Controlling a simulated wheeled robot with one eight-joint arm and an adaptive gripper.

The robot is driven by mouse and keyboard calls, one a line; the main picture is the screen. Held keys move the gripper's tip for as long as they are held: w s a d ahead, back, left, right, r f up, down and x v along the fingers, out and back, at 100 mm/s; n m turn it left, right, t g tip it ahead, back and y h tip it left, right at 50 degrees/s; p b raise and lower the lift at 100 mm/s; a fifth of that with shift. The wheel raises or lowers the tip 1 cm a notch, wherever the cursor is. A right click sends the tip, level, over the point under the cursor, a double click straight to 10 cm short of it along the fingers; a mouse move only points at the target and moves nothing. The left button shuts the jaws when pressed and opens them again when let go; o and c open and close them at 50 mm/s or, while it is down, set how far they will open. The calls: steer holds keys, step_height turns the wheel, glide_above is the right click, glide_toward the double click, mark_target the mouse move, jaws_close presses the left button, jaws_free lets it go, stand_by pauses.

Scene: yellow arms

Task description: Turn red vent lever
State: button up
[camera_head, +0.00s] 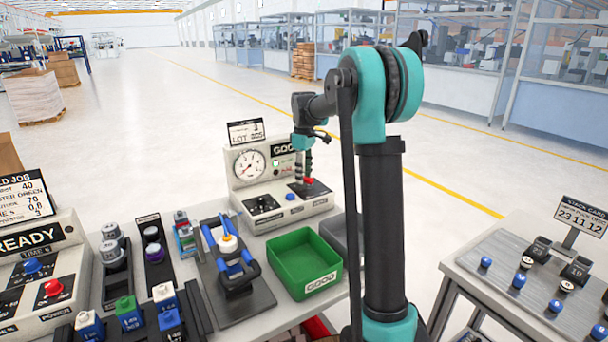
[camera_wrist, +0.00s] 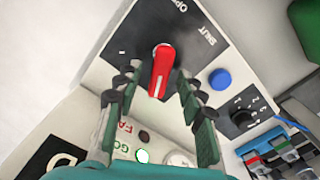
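The red vent lever (camera_wrist: 161,72) stands on a black plate marked OPEN and SHUT (camera_wrist: 125,45) in the wrist view. In the head view only a bit of the lever (camera_head: 309,181) shows, on the right of the white gauge station. My gripper (camera_wrist: 159,86) is open, with one finger on each side of the lever in the wrist view. Whether a finger touches it cannot be told. In the head view my gripper (camera_head: 303,178) points down over the plate and partly hides the lever. Which mark the lever points to is unclear.
A blue button (camera_wrist: 220,79) and a black dial (camera_wrist: 242,119) are beside the lever plate. A green lamp (camera_wrist: 142,156) is lit by the GOOD label. A round gauge (camera_head: 249,165) stands behind the controls. A green bin (camera_head: 304,263) is in front of the station.

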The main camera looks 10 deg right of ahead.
jaws_close()
steer(key=m, duration=0.3)
steer(key=shift+w+d+m, duration=0.25)
steer(key=shift+m, duration=0.05)
steer(key=m, duration=0.3)
steer(key=shift+w+d+m, duration=0.15)
steer(key=shift+d+m, duration=0.15)
steer(key=shift+d, duration=0.05)
steer(key=m, duration=0.3)
steer(key=shift+d+m, duration=0.3)
steer(key=shift+m, duration=0.1)
steer(key=shift+d+m, duration=0.2)
steer(key=shift+m, duration=0.8)
steer(key=shift+d+m, duration=0.2)
steer(key=shift+m, duration=0.8)
